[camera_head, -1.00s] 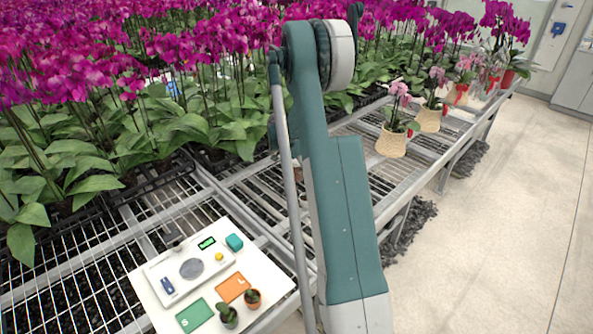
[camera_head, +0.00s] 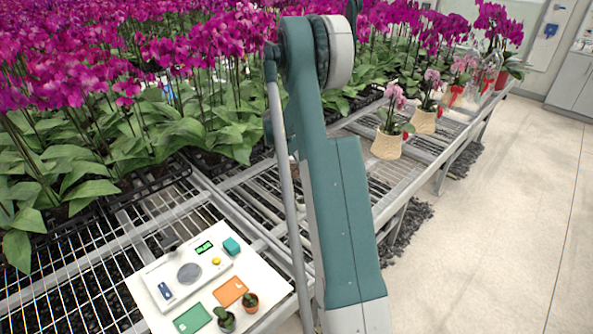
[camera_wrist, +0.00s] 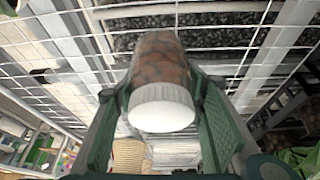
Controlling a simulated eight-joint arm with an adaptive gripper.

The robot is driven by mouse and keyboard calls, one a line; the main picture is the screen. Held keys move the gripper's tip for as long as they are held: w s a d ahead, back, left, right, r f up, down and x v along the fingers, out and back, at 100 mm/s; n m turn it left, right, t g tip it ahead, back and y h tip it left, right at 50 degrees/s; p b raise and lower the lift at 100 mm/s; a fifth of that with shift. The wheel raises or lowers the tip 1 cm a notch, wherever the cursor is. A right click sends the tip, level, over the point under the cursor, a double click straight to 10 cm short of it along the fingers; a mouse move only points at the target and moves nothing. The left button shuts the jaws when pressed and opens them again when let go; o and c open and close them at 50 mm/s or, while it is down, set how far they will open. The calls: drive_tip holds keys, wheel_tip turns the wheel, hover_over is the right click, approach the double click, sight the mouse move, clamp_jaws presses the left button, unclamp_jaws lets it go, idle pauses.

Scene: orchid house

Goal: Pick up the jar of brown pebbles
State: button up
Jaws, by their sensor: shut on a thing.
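The jar of brown pebbles (camera_wrist: 160,65) shows in the wrist view, with a white lid (camera_wrist: 161,107) toward the camera and brown pebbles behind clear walls. My gripper (camera_wrist: 160,85) has its two green fingers on either side of the jar and is shut on it. Slatted bench wire shows behind the jar. In the head view my arm covers this area, so the gripper and the jar cannot be made out there.
A white board (camera_head: 250,312) on the mesh bench holds a scale (camera_head: 189,272), green and orange cards and two small potted plants. Purple orchids (camera_head: 90,60) crowd the left and back. Basket-potted orchids (camera_head: 386,145) stand along the right bench edge.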

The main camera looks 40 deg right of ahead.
drive_tip(key=shift+r+p, duration=0.55)
drive_tip(key=shift+r, duration=2.65)
